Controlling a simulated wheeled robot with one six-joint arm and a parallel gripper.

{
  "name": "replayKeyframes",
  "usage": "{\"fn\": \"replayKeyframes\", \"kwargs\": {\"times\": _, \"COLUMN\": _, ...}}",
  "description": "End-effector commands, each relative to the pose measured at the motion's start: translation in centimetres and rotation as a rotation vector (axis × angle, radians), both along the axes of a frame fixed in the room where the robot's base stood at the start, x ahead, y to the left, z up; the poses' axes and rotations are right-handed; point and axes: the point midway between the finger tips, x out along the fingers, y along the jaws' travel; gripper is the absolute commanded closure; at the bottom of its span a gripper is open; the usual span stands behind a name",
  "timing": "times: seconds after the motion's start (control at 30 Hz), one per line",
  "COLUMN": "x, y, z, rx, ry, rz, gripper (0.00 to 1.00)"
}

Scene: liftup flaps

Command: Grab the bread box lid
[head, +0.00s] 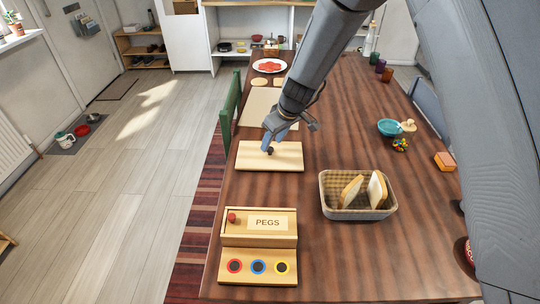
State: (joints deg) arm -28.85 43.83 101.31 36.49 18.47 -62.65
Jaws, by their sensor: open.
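A flat light-wood panel with a small dark knob, which looks like the bread box lid (287,162), lies on the table left of the middle. My gripper (270,143) is open and points down at the knob from above and behind it. Its fingertips overlap the knob's top in the picture, and I cannot tell whether they touch it or straddle it. The fingers partly hide the knob and the panel's far edge. Nothing shows held in my gripper.
A wicker basket (345,214) with two bread slices stands right of the panel. A wooden PEGS box (232,241) stands nearer. A teal bowl (389,128) and an orange block (445,161) lie to the right. A plate (258,67) is at the far end. The table (330,262) is bare in front of the basket.

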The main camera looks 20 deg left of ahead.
Motion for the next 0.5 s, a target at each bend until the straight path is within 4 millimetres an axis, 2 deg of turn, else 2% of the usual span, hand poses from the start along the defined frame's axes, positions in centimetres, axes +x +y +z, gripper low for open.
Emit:
{"fn": "replayKeyframes", "kwargs": {"times": 0.23, "x": 0.5, "y": 0.5, "z": -2.7, "rx": 0.000, "ry": 0.002, "rz": -0.001, "gripper": 0.57}}
{"fn": "replayKeyframes", "kwargs": {"times": 0.5, "x": 0.7, "y": 0.8, "z": -3.3, "rx": 0.000, "ry": -0.001, "rz": 0.000, "gripper": 0.57}}
